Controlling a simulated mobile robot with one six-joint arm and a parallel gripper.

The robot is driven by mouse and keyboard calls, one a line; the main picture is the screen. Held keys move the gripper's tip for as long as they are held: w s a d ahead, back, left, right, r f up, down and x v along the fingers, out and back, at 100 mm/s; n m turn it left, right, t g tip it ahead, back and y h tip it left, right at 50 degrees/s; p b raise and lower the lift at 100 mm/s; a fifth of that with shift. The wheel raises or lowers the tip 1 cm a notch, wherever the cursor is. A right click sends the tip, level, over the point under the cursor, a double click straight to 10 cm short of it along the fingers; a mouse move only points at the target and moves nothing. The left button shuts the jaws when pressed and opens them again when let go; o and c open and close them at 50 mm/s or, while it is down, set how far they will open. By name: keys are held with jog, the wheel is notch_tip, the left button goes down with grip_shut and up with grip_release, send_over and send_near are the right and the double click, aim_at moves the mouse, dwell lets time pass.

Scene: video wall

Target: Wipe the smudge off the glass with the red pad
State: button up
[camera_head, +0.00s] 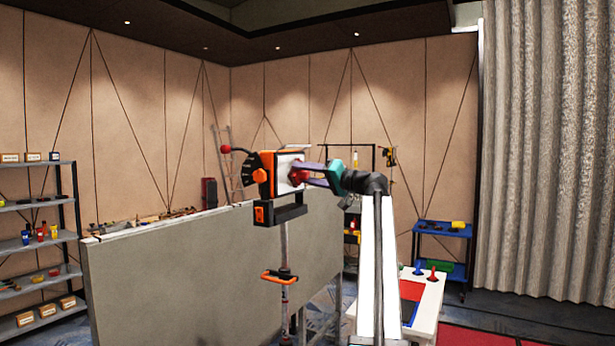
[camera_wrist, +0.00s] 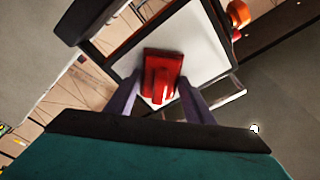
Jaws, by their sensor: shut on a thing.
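My gripper (camera_head: 309,173) is shut on the red pad (camera_head: 297,176), its purple fingers on either side of the pad's grip. In the wrist view the red pad (camera_wrist: 162,72) sits between the fingers of my gripper (camera_wrist: 160,88), in front of the pale glass (camera_wrist: 205,45). In the head view the glass (camera_head: 284,160) is a small upright pane in a black and orange frame. The pad is at or very close to its face; I cannot tell whether they touch. I make out no smudge; the pad and fingers hide part of the pane.
The framed unit stands on a pole with an orange clamp (camera_head: 279,277), beside a long grey partition (camera_head: 200,270). A red-knobbed lever (camera_head: 226,149) sticks out left. A white table (camera_head: 428,310) stands lower right; shelves (camera_head: 40,240) stand left and a blue cart (camera_head: 442,230) right.

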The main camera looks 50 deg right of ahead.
aim_at(292, 173)
jog(key=shift+a, duration=0.3)
jog(key=shift+s+a+b, duration=0.3)
jog(key=shift+a, duration=0.55)
jog(key=shift+s+a+b, duration=0.25)
jog(key=shift+a, duration=0.6)
jog(key=shift+a, duration=0.15)
jog(key=shift+s+a+b, duration=0.2)
jog(key=shift+a+b, duration=0.05)
jog(key=shift+a, duration=0.65)
jog(key=shift+s+a+b, duration=0.15)
jog(key=shift+a+b, duration=0.05)
jog(key=shift+a, duration=0.65)
jog(key=shift+s, duration=0.15)
jog(key=shift+s+d+b, duration=0.25)
jog(key=shift+s, duration=0.65)
jog(key=shift+s+d+b, duration=0.2)
jog(key=shift+s+d, duration=0.1)
jog(key=shift+s, duration=0.6)
jog(key=shift+s+d+b, duration=0.25)
jog(key=shift+s, duration=0.65)
jog(key=shift+s, duration=0.1)
jog(key=shift+s+d+b, duration=0.2)
jog(key=shift+s+b, duration=0.1)
jog(key=shift+s, duration=0.4)
jog(key=shift+s+d+b, duration=0.15)
jog(key=shift+s+b, duration=0.15)
jog(key=shift+s, duration=0.4)
